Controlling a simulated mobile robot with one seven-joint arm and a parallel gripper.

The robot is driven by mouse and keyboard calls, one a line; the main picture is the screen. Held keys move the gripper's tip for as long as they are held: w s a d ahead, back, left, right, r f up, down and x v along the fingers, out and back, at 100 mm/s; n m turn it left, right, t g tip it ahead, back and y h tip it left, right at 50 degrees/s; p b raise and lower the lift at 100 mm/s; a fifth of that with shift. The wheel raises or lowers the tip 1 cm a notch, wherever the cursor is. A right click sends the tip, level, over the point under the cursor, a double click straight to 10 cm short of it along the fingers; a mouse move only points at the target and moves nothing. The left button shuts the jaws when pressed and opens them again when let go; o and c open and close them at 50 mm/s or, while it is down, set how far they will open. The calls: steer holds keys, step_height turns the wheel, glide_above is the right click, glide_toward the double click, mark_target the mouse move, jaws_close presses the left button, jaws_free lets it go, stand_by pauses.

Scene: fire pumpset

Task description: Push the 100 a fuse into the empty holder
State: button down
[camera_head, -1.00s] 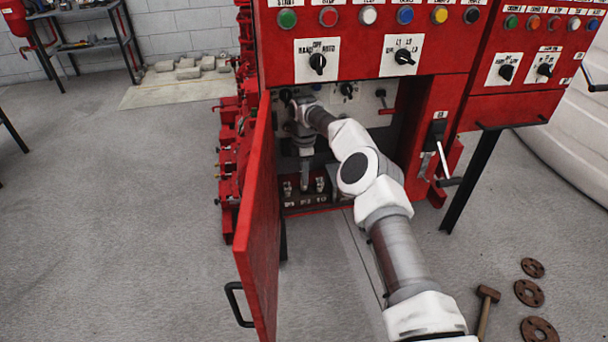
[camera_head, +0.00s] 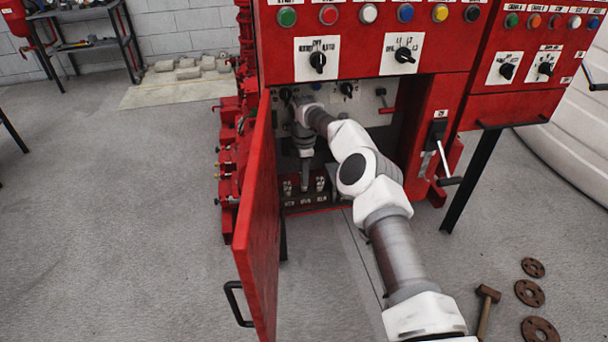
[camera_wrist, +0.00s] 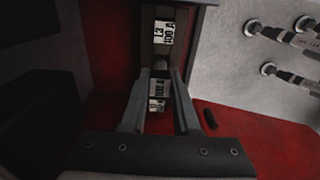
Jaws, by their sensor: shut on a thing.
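My gripper (camera_wrist: 160,98) is inside the red cabinet, its two fingers closed on either side of a fuse with a white "100 A" label (camera_wrist: 157,88). The fingers cover the fuse's sides. A dark holder strip with a white "L3 100 A" label (camera_wrist: 163,34) lies just beyond the fingertips in the wrist view. I cannot tell whether the fuse touches its holder. In the head view my gripper (camera_head: 304,182) points down at the low row of labelled holders (camera_head: 305,198), partly hidden by my arm and the shadow.
The open red cabinet door (camera_head: 260,220) stands close left of my arm. A lever handle (camera_head: 444,160) is on the right. Metal fittings (camera_wrist: 268,68) stick out from the grey panel in the wrist view. A hammer (camera_head: 486,310) and rusty flanges (camera_head: 529,292) lie on the floor.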

mark_target(304, 190)
steer(key=shift+f+b, duration=1)
steer(key=shift+f, duration=0.55)
steer(key=c, duration=0.6)
jaws_free()
step_height(304, 190, up, 8)
steer(key=shift+f+p, duration=0.2)
steer(key=shift+p, duration=0.9)
steer(key=shift+s, duration=0.1)
